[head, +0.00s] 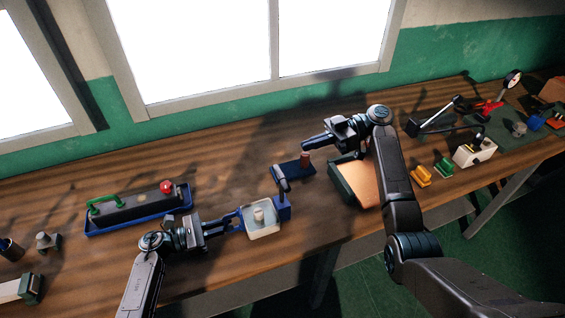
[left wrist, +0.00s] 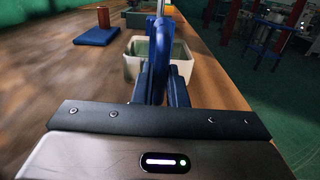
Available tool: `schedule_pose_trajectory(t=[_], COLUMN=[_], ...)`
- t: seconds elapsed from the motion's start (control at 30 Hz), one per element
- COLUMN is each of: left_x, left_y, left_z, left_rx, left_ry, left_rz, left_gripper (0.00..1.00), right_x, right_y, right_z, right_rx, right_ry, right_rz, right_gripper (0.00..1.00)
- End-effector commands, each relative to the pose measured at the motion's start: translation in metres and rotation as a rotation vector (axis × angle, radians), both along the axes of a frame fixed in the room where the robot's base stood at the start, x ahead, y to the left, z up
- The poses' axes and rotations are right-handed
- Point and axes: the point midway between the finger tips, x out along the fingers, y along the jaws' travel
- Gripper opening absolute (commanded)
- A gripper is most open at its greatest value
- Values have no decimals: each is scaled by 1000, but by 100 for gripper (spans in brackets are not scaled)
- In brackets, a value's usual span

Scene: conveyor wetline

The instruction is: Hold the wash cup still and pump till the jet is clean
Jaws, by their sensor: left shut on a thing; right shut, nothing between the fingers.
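The wash cup (head: 268,233) is a pale square tub with a small light round piece (head: 259,214) standing inside. It also shows in the left wrist view (left wrist: 133,66). The pump (head: 290,170) has a flat blue base and a dark red upright plunger (head: 305,159); both stand at the back left in the left wrist view (left wrist: 97,36). My right gripper (head: 304,147) is shut and empty, just above the plunger; I cannot tell whether it touches. No jet is discernible.
A dark spout (head: 281,179) and a blue block (head: 284,208) are close to the cup's far right edge. A green-sided tray (head: 345,184) stands right of the pump, under my right arm. A blue tray (head: 140,218) with a long tool lies left. The table edge is near the cup.

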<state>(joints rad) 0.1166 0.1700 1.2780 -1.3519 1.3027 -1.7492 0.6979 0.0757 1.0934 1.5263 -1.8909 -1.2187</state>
Motion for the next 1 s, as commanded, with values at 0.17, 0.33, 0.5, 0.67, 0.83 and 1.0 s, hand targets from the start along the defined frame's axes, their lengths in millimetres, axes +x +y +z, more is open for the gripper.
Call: schedule_pose_trajectory(t=[0.17,0.33,0.5,0.67,0.83,1.0], left_x=[0,0,0,0,0,0], left_y=[0,0,0,0,0,0], left_z=[1,1,1,1,1,1], left_rx=[-3,-3,-3,-3,-3,-3], left_ry=[-2,-2,-2,-2,-2,-2], left_rz=[0,0,0,0,0,0], left_gripper=[0,0,0,0,0,0], right_x=[0,-3,-11,-20,-26,-22], right_y=[1,10,38,72,96,83], right_z=[2,0,-3,-9,-18,-39], right_rx=[51,63,65,65,61,60], right_ry=[-131,-162,-160,-160,-157,-157], right_rz=[21,26,28,27,24,24], right_gripper=[0,0,0,0,0,0])
